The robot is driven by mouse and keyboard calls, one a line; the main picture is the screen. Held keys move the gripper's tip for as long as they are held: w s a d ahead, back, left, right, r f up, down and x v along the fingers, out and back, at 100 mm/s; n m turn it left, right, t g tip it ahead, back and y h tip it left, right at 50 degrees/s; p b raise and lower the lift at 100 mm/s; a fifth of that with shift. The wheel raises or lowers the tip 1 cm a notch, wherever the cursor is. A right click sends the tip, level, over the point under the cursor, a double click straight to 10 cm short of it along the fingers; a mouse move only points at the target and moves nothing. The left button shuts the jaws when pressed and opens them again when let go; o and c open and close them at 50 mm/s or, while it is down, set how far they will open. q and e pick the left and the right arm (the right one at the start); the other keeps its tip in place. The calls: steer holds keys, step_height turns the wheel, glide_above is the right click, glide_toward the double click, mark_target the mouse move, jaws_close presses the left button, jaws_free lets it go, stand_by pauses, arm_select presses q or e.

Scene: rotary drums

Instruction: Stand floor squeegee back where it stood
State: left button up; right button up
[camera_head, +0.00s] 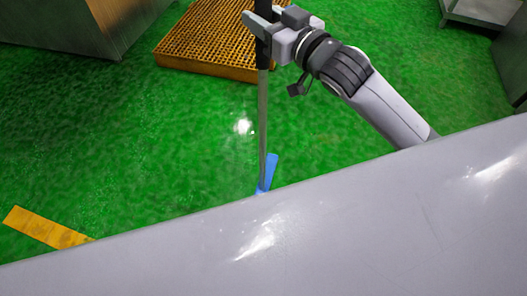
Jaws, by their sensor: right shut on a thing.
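The floor squeegee (262,120) is upright, with a black grip at the top, a long grey pole and a blue head (268,172) low down near the floor. Part of the head is hidden behind the pale surface in front. My right gripper (262,27) is shut on the squeegee's black grip near the top of the frame. Whether the head touches the floor I cannot tell. My left gripper is out of view.
A yellow-orange grated platform (205,45) lies on the green floor behind the squeegee. A metal cabinet (75,25) stands at the upper left. A yellow floor strip (45,228) is at the lower left. A large pale grey surface (330,240) fills the foreground.

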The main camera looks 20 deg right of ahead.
steer(key=shift+f+b, duration=0.15)
steer(key=shift+b, duration=1.05)
steer(key=shift+s+b, duration=0.1)
steer(key=shift+b, duration=0.9)
steer(key=b, duration=0.3)
glide_above(266, 98)
steer(key=f, duration=1.4)
steer(key=shift+w+a+f, duration=0.15)
steer(key=shift+w+a, duration=0.05)
steer(key=shift+w, duration=0.15)
steer(key=shift+f+b, duration=0.8)
steer(key=shift+f, duration=1.75)
steer(key=shift+f, duration=0.2)
steer(key=o, duration=1.2)
steer(key=shift+f, duration=0.1)
steer(key=shift+c, duration=0.2)
